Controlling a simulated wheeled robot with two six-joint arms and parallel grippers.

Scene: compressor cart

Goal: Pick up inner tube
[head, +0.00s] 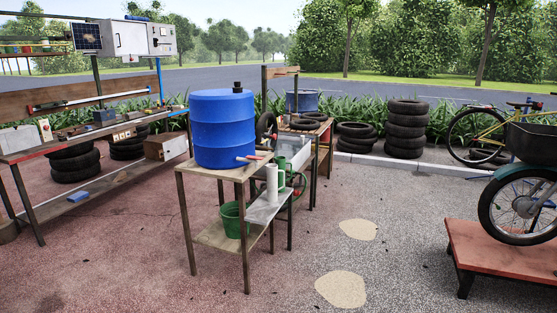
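No object here is plainly an inner tube. A dark ring (266,126) shows upright just right of the blue barrel, partly hidden by it; I cannot tell whether it is a tube, a tyre or a wheel. Dark rings (305,123) also lie flat on a wooden bench behind the barrel, too small to tell tube from tyre. Neither of my grippers is in view.
A workbench (95,140) is at left, stacked tyres (406,130) behind, a wheel on a red platform (505,252) at right. The middle ground is open.

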